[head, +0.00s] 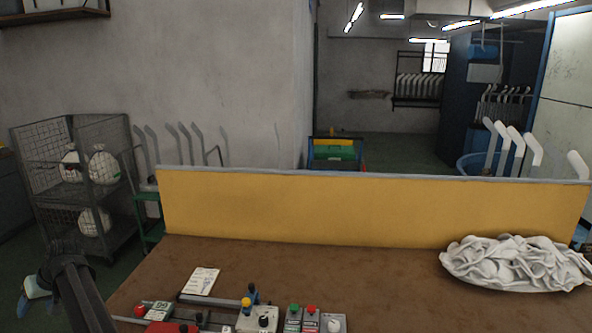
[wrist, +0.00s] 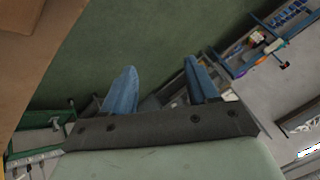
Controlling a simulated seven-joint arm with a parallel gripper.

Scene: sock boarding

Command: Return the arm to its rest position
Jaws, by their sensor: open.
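My gripper (head: 34,290) is at the lower left of the head view, off the left edge of the brown table (head: 370,280). My dark arm link runs beside it at the bottom left. In the wrist view my gripper (wrist: 160,66) shows two blue fingers spread apart with nothing between them. Behind the fingers is green floor, with a strip of brown surface at the upper left. No object is held.
A yellow panel (head: 370,212) stands along the table's back edge. A white sock pile (head: 515,262) lies at the right. Control boxes (head: 255,318) and a paper label (head: 201,281) are at the front. A wire cage cart (head: 70,165) stands on the left. The table's middle is clear.

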